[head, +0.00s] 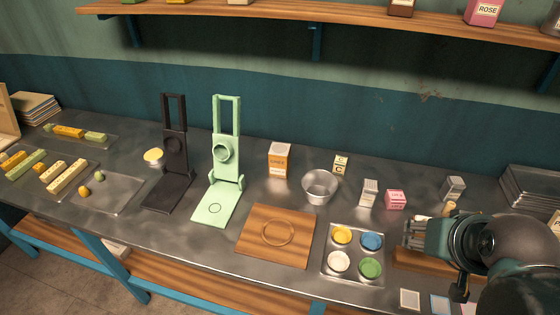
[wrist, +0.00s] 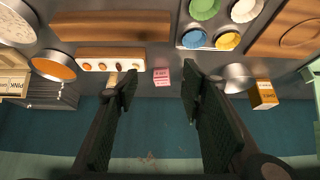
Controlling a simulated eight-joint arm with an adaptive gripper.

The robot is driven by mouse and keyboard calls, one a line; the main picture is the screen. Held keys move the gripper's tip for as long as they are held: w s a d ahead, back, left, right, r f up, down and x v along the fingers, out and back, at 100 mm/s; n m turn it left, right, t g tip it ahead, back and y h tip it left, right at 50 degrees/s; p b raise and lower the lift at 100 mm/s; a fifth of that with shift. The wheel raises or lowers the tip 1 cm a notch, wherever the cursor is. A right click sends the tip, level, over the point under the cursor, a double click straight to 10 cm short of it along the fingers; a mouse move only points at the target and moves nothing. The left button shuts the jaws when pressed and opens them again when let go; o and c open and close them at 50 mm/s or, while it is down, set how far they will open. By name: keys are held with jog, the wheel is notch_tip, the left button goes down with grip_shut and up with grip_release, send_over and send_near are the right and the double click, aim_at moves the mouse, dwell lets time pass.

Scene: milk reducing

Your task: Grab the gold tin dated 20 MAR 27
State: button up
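No date is readable on any item, so I cannot tell which one is the gold tin dated 20 MAR 27. Gold or yellow items in the head view include a round yellow-topped item (head: 153,156) left of the black stand, an orange-gold box (head: 279,160) behind the wooden board, and a small pale yellow box (head: 341,163). The orange-gold box also shows at the right of the wrist view (wrist: 263,95). My gripper (head: 410,234) is at the right of the counter in the head view. In the wrist view its fingers (wrist: 158,90) are apart, with nothing held.
A pink box (head: 396,199) shows between the fingers in the wrist view (wrist: 161,80), beyond them. A metal bowl (head: 320,186), a tray of coloured cups (head: 327,272), a green stand (head: 226,150) and a black stand (head: 175,145) occupy the counter. A shelf (head: 330,21) runs above.

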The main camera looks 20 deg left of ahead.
jog(key=o, duration=0.7)
